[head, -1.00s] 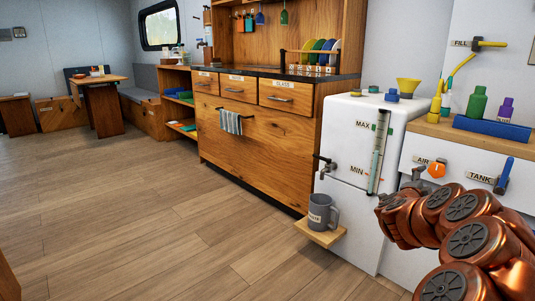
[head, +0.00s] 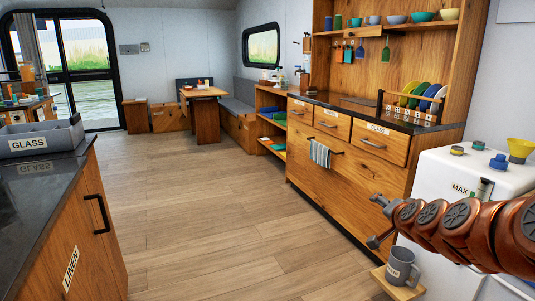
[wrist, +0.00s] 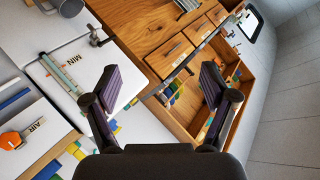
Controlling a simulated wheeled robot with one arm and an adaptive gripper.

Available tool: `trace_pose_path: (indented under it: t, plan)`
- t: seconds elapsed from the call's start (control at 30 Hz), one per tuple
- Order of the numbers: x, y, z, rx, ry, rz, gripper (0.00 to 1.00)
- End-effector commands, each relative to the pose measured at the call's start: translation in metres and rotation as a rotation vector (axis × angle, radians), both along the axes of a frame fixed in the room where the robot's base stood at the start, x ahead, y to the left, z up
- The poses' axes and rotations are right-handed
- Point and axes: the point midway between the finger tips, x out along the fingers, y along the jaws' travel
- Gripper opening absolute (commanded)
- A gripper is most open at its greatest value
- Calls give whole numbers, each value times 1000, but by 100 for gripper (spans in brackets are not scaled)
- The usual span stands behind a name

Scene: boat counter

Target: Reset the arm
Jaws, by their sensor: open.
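My copper-coloured arm reaches in from the right edge of the head view. My gripper (head: 374,221) is at its left end, with its two dark fingers spread apart. In the wrist view my gripper (wrist: 161,86) is open and nothing is between the purple-padded fingers. In the head view it is in front of the wooden counter and beside the white tank unit (head: 455,165). A grey mug (head: 401,268) stands on a small wooden ledge (head: 390,284) below my gripper.
The wooden counter (head: 345,180) with a plate rack (head: 410,107) runs along the right. A dark-topped counter (head: 75,190) with a grey bin labelled GLASS (head: 42,139) stands at the left. The wooden floor (head: 200,215) between them is clear.

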Motion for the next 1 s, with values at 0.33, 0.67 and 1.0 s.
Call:
trace_pose_path:
  t: [0.33,0.67,1.0]
  plan:
    - [-88,132,49,-97,331,393,84]
    - [-219,186,81,-208,690,668,84]
    - [-365,181,130,-298,1075,837,84]
